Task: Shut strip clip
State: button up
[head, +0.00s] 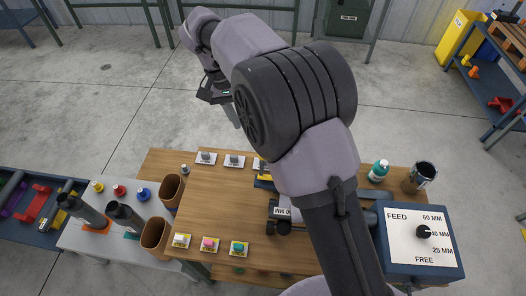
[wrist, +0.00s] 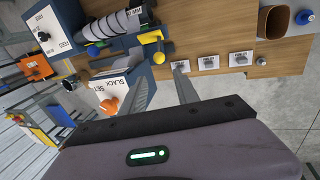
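I cannot surely pick out the strip clip. A yellow-ended lever part (wrist: 158,36) on a dark blue block stands beside the black roller assembly (wrist: 113,40) in the wrist view. Part of this yellow and dark piece (head: 263,181) shows in the head view, mostly hidden behind my arm. My gripper (wrist: 163,70) has its two fingers apart with nothing between them. In the head view my gripper (head: 230,112) hangs beyond the far edge of the wooden table, apart from the yellow piece.
The wooden table (head: 215,210) carries small labelled blocks (head: 234,160), a FEED dial box (head: 420,240), a teal bottle (head: 379,171) and a dark can (head: 420,177). A SLACK SET box (wrist: 108,88) with an orange knob (wrist: 108,104) is near my left finger in the wrist view.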

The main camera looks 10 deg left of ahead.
jog(key=b+x, duration=0.5)
jog(key=x, duration=1.1)
jog(key=shift+d+f+b, duration=0.2)
jog(key=shift+f+b, duration=0.1)
jog(key=shift+f, duration=0.05)
grip_shut()
